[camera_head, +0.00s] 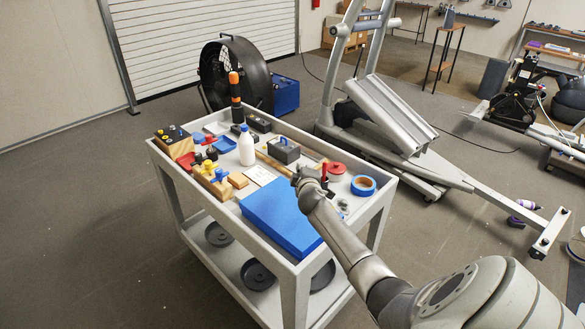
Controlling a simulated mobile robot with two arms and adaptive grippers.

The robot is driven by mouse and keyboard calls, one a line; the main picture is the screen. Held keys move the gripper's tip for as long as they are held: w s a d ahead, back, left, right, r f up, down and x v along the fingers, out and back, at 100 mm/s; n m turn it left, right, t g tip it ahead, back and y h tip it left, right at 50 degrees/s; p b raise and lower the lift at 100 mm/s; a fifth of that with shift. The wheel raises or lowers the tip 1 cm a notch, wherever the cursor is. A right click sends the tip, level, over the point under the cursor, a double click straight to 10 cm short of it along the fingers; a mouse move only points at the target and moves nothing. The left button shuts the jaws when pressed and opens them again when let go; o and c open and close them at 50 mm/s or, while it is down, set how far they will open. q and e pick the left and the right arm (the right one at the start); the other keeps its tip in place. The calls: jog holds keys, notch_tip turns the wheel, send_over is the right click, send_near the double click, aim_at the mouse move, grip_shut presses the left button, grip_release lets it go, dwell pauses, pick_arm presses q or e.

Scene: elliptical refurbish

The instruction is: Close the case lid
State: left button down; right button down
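A blue flat rectangular slab or case (279,213) lies at the near corner of the grey cart's top. I cannot tell whether it is a lid, nor make out a hinge. A small grey box with a dark handle (283,151) stands farther back on the cart and looks shut. My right gripper (306,178) is above the cart, just past the far right corner of the blue slab, beside a small red-topped item. The arm hides part of the slab's right side. The gripper's fingers are too small and dark to read. My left gripper is out of view.
The grey cart (225,264) carries a white bottle (246,147), an orange-topped dark cylinder (235,97), a red round container (336,171), blue tape (363,185) and several small parts. A fan (237,76) and blue box (285,95) stand behind. Floor at left is clear.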

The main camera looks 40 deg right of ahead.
jog(key=shift+m+g+y, duration=0.4)
jog(key=shift+m+y, duration=0.2)
jog(key=shift+y, duration=0.2)
jog(key=d+f, duration=0.2)
jog(key=d+f+b, duration=0.1)
jog(key=f, duration=0.1)
jog(key=shift+w+d+f, duration=0.1)
jog(key=shift+d+f, duration=0.15)
jog(key=shift+d, duration=0.15)
jog(key=shift+w+d+f+b, duration=0.1)
jog(key=shift+d+f+b, duration=0.45)
jog(key=shift+f+b, duration=0.65)
jog(key=shift+w+d+f+b, duration=0.1)
jog(key=shift+d+f+b, duration=0.4)
jog(key=shift+f+b, duration=0.65)
jog(key=shift+d+f+b, duration=0.55)
jog(key=shift+f+b, duration=0.25)
jog(key=shift+f, duration=0.7)
jog(key=shift+r+p, duration=0.5)
jog(key=s+a+r+p, duration=0.1)
jog(key=s+r+p, duration=0.2)
jog(key=s+r, duration=0.4)
jog(key=shift+s+a+r+p, duration=0.15)
jog(key=shift+a+r+p, duration=0.2)
jog(key=shift+r, duration=1.05)
